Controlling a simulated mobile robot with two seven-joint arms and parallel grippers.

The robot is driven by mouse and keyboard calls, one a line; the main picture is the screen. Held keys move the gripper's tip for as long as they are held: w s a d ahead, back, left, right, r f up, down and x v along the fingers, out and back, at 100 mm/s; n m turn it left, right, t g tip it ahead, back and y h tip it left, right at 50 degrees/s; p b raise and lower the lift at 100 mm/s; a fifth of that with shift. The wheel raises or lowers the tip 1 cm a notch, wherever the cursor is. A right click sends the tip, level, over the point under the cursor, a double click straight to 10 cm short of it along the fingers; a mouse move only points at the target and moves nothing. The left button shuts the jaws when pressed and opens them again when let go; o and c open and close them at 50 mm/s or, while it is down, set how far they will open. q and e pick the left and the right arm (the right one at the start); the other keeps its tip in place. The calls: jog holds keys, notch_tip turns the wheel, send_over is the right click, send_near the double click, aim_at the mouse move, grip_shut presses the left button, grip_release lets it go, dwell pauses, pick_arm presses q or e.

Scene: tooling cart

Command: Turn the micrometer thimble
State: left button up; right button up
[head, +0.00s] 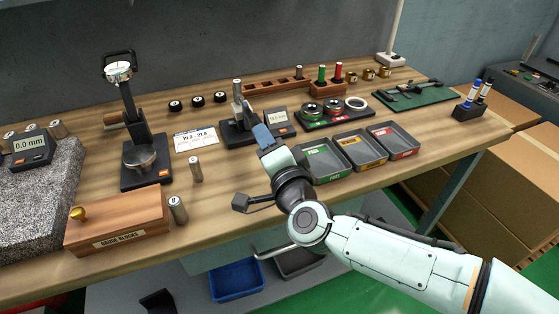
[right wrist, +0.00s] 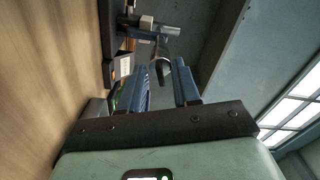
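The micrometer (head: 241,101) stands upright in a black stand (head: 239,134) near the middle of the bench, with a silver cylindrical end at the top. My right gripper (head: 261,133) is just to the right and in front of it, its blue fingers pointing at the stand. In the right wrist view my right gripper (right wrist: 165,68) has its two blue fingers apart. A dark curved part of the micrometer (right wrist: 162,53) shows beyond and between the fingertips; I cannot tell whether they touch it. My left gripper is not in view.
A small display box (head: 278,121) stands close to the right of the stand. Three sorting trays (head: 358,150) lie to the right, below a black ring-gauge holder (head: 335,113). A dial-gauge stand (head: 145,150) and wooden gauge-block box (head: 117,220) are left. Loose cylinders (head: 195,169) stand in front.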

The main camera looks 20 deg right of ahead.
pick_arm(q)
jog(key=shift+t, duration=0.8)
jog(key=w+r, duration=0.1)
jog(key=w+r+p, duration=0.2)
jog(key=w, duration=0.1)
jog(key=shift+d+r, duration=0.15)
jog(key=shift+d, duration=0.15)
pick_arm(e)
jog(key=s, duration=1.2)
jog(key=shift+d, duration=0.2)
